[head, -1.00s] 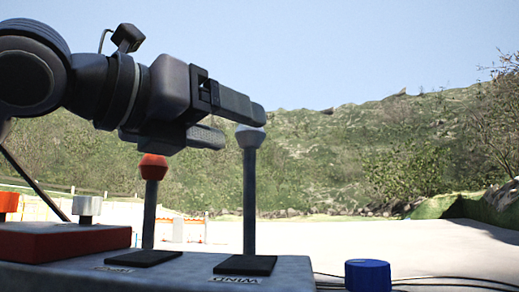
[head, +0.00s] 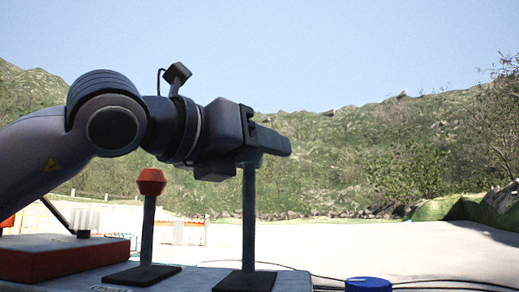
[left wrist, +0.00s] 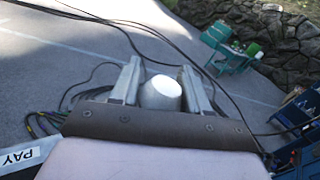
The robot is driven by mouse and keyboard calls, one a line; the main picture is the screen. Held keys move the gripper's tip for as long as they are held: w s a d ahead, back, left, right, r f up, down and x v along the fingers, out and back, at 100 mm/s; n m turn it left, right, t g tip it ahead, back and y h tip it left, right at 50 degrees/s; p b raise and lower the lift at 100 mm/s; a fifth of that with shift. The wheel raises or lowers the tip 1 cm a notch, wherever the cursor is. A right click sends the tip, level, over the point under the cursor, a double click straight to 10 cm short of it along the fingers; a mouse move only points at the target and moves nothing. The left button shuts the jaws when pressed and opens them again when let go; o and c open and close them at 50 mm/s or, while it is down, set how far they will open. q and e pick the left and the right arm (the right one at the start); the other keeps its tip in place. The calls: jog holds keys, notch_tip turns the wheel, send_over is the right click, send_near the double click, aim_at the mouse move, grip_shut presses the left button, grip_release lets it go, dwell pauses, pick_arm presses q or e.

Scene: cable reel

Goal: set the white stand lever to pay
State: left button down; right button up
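The white stand lever (head: 249,220) stands upright on its dark base plate on the stand at the bottom of the head view. Its knob is hidden there behind my left gripper (head: 278,146). In the left wrist view the white knob (left wrist: 161,95) sits between the two fingers of my left gripper (left wrist: 161,66). The fingers stand apart, one on each side of it, with what look like thin gaps. A label reading PAY (left wrist: 18,158) shows at the lower left of that view. My right gripper is in neither view.
A red-knobbed lever (head: 150,183) stands just left of the white lever, under my left wrist. A red box (head: 62,259) is farther left, and a blue cap (head: 368,285) is at the lower right. Dark cables (left wrist: 190,55) run across the ground.

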pick_arm(q)
jog(key=w+d+f+n+g+y+p, duration=0.1)
jog(key=w+n+g+y+p, duration=0.1)
jog(key=w+p, duration=0.4)
jog(key=shift+f+g+y, duration=0.3)
jog(key=shift+f+g, duration=0.05)
jog(key=shift+g, duration=0.25)
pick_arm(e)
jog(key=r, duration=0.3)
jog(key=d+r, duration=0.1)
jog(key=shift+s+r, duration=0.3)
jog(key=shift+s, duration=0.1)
pick_arm(q)
jog(key=c, duration=0.6)
grip_release()
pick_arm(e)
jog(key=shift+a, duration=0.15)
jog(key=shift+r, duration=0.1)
